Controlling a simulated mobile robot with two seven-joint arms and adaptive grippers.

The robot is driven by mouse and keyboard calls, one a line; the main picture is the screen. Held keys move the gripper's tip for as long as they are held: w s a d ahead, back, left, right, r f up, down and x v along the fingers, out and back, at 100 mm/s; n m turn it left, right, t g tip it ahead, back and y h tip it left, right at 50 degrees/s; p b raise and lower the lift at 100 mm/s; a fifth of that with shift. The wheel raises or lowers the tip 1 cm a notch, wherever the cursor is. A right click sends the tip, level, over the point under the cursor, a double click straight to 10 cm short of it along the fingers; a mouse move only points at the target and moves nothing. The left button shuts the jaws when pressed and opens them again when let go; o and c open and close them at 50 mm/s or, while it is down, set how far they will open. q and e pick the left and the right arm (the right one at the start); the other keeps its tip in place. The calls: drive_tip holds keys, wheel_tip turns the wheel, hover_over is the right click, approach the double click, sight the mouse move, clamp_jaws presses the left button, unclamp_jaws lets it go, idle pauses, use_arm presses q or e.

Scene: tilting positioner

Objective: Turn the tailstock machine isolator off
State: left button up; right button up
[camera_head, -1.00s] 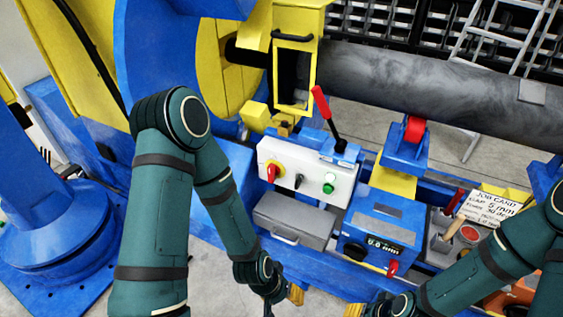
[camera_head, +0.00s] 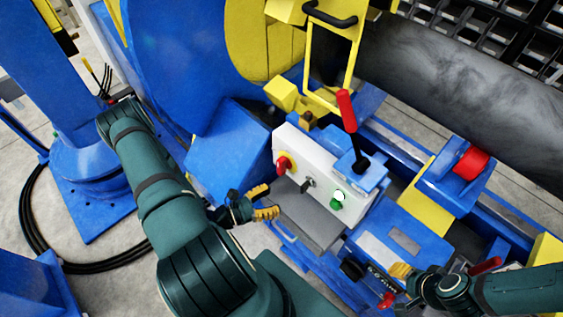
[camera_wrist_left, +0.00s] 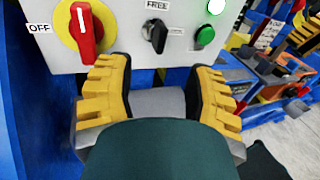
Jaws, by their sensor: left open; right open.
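The isolator (camera_head: 284,164) is a red rotary handle on a yellow round plate, at the left end of a white control panel (camera_head: 318,176). In the left wrist view the red handle (camera_wrist_left: 86,34) stands near upright, with an OFF label (camera_wrist_left: 39,28) to its left. My left gripper (camera_head: 270,200) is open and empty, just below and in front of the panel. In the left wrist view its yellow fingers (camera_wrist_left: 158,95) are spread, below the isolator and a black switch (camera_wrist_left: 156,34). My right gripper (camera_head: 400,285) is at the lower right, over the blue box's front, apart from the panel.
A green button (camera_head: 336,204) sits at the panel's right. A red-handled lever (camera_head: 347,112) rises behind the panel. A grey box (camera_head: 312,217) lies below it. A blue box (camera_head: 408,238) with a display stands to the right. A large grey cylinder (camera_head: 470,90) runs behind.

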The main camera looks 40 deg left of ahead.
sight(278, 167)
use_arm(q)
drive_tip(key=s+a+n+t+y, duration=0.2)
drive_tip(key=a+n+y, duration=0.2)
drive_tip(key=a+y, duration=0.25)
drive_tip(key=shift+h, duration=0.45)
drive_tip(key=w, duration=1.3)
drive_tip(key=shift+w+d+f, duration=0.1)
drive_tip(key=shift+w+d, duration=0.15)
drive_tip(key=shift+d, duration=0.15)
clamp_jaws()
